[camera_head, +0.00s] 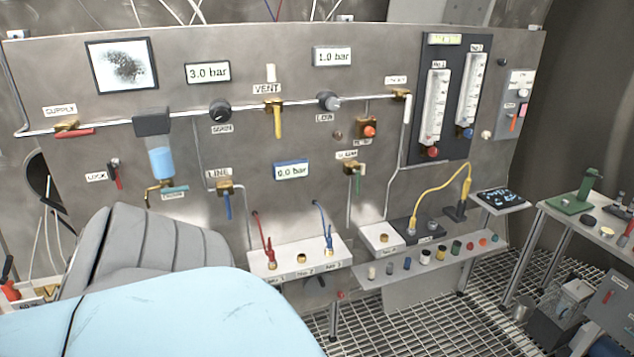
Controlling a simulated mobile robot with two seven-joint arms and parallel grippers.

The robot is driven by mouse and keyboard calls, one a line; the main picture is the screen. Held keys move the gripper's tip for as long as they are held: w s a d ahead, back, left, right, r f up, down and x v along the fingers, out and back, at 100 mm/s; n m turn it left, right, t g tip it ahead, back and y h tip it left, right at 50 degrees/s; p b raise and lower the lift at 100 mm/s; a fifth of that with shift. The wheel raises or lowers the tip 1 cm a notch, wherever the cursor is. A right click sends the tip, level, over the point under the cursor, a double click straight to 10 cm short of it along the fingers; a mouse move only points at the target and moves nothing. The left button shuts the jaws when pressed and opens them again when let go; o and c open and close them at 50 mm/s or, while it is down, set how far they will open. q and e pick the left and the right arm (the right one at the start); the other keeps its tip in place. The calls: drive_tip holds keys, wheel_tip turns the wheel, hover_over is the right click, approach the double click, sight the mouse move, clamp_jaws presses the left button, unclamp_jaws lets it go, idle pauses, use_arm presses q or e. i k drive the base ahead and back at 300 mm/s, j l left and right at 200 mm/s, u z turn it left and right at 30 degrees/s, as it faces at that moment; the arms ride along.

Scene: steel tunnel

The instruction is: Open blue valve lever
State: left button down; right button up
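The blue valve lever (228,205) is on the steel panel, left of centre, below the small "LINE" label (218,173). It hangs almost straight down from a brass valve body (227,187). Nothing covers the lever in this view. Neither of my grippers shows in the view, so I cannot see their position or whether they hold anything.
Nearby are a yellow lever (278,122), a teal lever (174,189) and a red lever (80,131). Red (267,240) and blue (326,228) leads rise from a white block (301,258). A shelf (432,266) with small coloured parts projects right. The lower left is blocked from view.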

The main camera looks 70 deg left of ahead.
sight(226, 195)
drive_tip(key=u, duration=2.65)
